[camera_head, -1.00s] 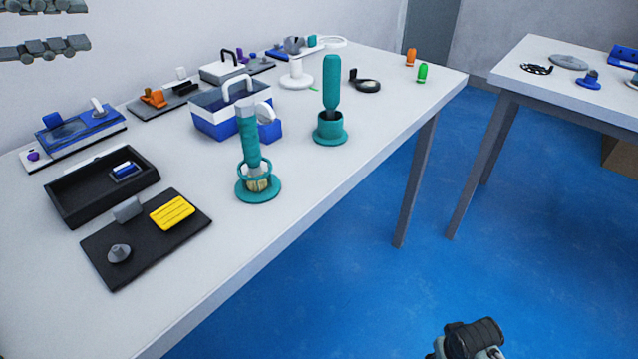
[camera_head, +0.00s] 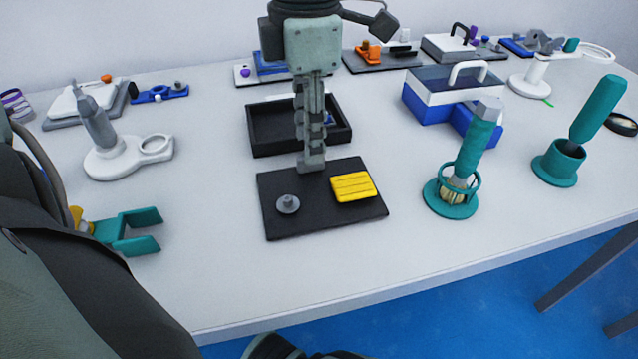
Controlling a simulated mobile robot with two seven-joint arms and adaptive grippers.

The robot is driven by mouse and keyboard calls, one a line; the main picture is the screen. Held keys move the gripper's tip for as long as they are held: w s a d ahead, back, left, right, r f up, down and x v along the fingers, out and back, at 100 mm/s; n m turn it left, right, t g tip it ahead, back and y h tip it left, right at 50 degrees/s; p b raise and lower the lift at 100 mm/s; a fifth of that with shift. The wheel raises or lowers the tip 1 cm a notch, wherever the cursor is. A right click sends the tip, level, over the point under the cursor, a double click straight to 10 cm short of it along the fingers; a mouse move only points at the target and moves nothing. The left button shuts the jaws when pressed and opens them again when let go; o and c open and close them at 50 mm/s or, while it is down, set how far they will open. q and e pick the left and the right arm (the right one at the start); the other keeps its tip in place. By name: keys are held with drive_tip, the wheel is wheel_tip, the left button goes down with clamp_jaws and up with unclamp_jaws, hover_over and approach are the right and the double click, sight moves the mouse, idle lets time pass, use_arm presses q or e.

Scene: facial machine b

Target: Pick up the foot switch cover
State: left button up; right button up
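A flat black board (camera_head: 298,224) lies near the table's front, with a yellow ribbed pad (camera_head: 354,187) and a grey knob (camera_head: 288,205) on it. Behind it is an open black tray (camera_head: 272,134). I cannot tell for certain which part is the foot switch cover. My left gripper (camera_head: 311,164) points straight down with its fingertips at the board's back edge, left of the yellow pad and in front of the tray. Its fingers show edge-on, so their gap is hidden. They cover the spot where a small grey block stood. My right gripper does not show.
A blue and white toolbox (camera_head: 455,95) and two teal holders with upright tools (camera_head: 452,195) (camera_head: 556,165) stand to the right. A white stand (camera_head: 110,160) and a teal fork-shaped part (camera_head: 130,230) lie left. The table's front is clear.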

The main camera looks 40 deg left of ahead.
use_arm(q)
drive_tip(key=shift+d+f, duration=0.1)
drive_tip(key=shift+f, duration=1.35)
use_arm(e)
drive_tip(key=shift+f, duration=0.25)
use_arm(q)
drive_tip(key=shift+c, duration=0.4)
clamp_jaws()
drive_tip(key=shift+r, duration=0.15)
drive_tip(key=shift+w+r, duration=0.1)
drive_tip(key=shift+r, duration=0.2)
drive_tip(key=r, duration=0.2)
drive_tip(key=s+r, duration=0.1)
drive_tip(key=r, duration=0.1)
drive_tip(key=shift+s, duration=0.1)
drive_tip(key=s+a+r, duration=0.1)
drive_tip(key=s+r, duration=0.5)
drive_tip(key=s, duration=0.4)
drive_tip(key=shift+s+a+b, duration=0.2)
drive_tip(key=shift+s+b, duration=0.1)
drive_tip(key=shift+b, duration=0.1)
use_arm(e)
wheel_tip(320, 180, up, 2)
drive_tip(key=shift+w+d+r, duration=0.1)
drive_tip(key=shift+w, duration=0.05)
